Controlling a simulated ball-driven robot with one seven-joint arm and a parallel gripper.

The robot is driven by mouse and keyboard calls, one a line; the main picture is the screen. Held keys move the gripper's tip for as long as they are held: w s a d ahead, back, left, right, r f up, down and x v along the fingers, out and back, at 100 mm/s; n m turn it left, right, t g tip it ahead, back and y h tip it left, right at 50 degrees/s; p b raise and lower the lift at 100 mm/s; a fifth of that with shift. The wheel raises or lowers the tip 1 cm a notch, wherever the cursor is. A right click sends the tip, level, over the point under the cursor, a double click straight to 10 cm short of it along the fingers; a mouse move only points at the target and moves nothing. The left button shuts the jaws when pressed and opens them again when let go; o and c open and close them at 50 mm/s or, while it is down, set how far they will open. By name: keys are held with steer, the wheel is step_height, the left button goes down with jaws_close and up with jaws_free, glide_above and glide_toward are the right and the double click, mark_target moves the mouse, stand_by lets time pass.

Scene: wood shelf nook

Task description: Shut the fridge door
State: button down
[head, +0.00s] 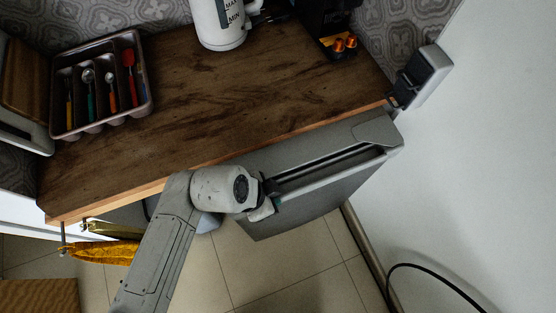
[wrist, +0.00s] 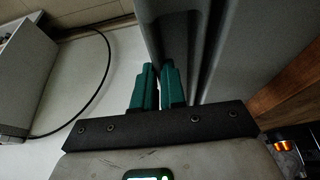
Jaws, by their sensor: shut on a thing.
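The grey fridge door (head: 325,190) is under the front edge of the wooden counter, with a long recessed handle along its top. Its top stands out past the counter edge; I cannot tell exactly how wide the door is open. My gripper (head: 272,196) is at the left end of the handle recess. In the wrist view the green fingertips of my gripper (wrist: 158,85) are close together at a grey edge of the fridge door (wrist: 166,28). The grip point itself is mostly hidden in the head view.
The counter (head: 215,100) holds a cutlery tray (head: 143,113), a white kettle (head: 218,25) and a black machine (head: 325,20). A yellow cloth (head: 100,252) hangs at the left. A white surface (head: 480,150) bounds the right, with a black cable (head: 425,270). Tiled floor (head: 285,275) is clear in front.

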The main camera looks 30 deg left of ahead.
steer(key=shift+w+a, duration=0.15)
steer(key=shift+a, duration=0.1)
steer(key=shift+a, duration=0.15)
steer(key=c, duration=1.2)
jaws_free()
steer(key=b+v, duration=0.1)
steer(key=v, duration=0.9)
steer(key=shift+r, duration=0.4)
